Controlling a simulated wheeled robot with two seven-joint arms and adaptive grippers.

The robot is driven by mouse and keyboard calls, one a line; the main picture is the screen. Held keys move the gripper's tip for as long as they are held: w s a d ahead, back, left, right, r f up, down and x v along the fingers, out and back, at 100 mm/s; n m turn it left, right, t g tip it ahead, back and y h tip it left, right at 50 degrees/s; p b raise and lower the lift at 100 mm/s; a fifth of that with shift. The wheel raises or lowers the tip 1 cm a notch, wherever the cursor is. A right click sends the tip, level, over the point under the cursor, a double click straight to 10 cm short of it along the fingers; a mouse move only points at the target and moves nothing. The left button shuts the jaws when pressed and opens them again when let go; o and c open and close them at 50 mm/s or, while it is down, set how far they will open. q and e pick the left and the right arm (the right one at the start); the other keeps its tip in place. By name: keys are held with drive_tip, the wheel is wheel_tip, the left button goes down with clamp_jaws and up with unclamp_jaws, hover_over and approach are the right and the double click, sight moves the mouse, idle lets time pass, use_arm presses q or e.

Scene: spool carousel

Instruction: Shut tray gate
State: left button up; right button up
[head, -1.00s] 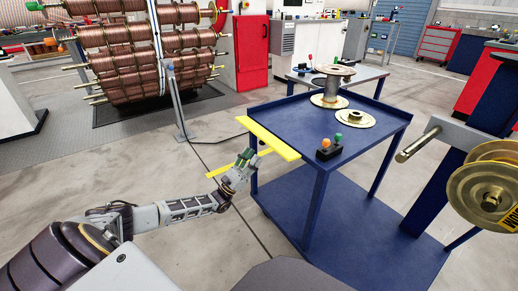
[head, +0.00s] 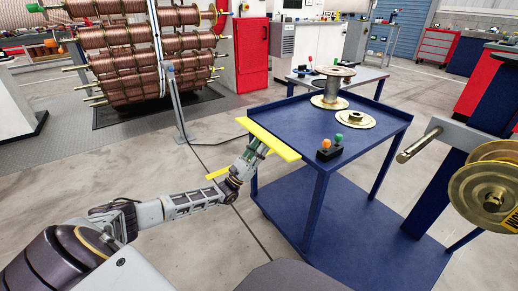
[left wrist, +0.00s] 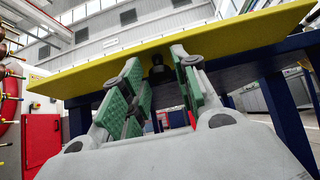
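The tray gate, a flat yellow plate (head: 268,138), runs along the left edge of the blue cart's tray top (head: 373,123). My left gripper (head: 257,146) is at the plate's outer side, near its middle. In the left wrist view the plate (left wrist: 85,77) crosses above the fingers. My left gripper (left wrist: 160,85) has its green pads spread apart, with a small dark knob (left wrist: 157,68) under the plate seen between them. I cannot tell if the fingers touch the plate. My right gripper is not in view.
On the cart stand a spool (head: 331,88), a brass disc (head: 355,119) and a button box (head: 330,148). A yellow strip (head: 217,173) shows left of my gripper. A thin grey post (head: 177,100) stands behind. Brass spools (head: 485,185) are at the right.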

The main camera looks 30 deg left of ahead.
use_arm(q)
clamp_jaws()
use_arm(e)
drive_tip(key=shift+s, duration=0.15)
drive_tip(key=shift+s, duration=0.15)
